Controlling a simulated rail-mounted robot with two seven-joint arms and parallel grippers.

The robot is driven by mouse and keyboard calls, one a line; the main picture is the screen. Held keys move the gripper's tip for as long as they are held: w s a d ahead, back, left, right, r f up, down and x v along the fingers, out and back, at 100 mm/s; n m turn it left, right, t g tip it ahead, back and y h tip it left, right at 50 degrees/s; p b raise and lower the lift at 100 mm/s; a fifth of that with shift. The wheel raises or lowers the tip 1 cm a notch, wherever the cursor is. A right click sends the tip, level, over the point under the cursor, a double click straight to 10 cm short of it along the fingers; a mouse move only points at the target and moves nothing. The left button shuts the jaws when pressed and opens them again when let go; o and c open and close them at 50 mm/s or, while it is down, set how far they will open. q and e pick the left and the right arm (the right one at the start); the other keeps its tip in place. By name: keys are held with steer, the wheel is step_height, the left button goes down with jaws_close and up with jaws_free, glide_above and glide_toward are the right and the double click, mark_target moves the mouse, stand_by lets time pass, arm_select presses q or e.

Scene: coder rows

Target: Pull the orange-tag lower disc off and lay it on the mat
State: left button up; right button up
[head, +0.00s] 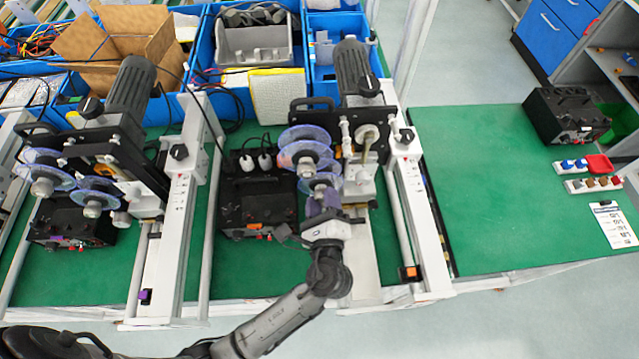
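The orange tag (409,273) is on the front foot of the right-hand machine (356,75). That machine carries clear bluish discs on hubs, an upper group (304,143) and a lower disc (309,184) below it. My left gripper (322,206) reaches up from the front to just below the lower disc and overlaps its lower edge. Its fingers are small and partly merged with the disc, so I cannot tell whether they grip it. The green mat (490,190) covers the bench to the right and is mostly bare. My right gripper is not in view.
A second machine (125,100) with discs and a purple tag (145,296) stands left. A black box (258,200) sits beside the lower disc. A white rail (420,220) separates the machine from the mat.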

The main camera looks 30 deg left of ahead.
mark_target(322, 200)
arm_select(q)
steer(key=c, duration=0.7)
steer(key=shift+s+d, duration=0.1)
steer(key=shift+s, duration=0.05)
steer(key=shift+p+v, duration=0.4)
steer(key=shift+v, duration=2.1)
steer(key=shift+c, duration=0.3)
steer(key=shift+s, duration=0.2)
steer(key=shift+v, duration=1.4)
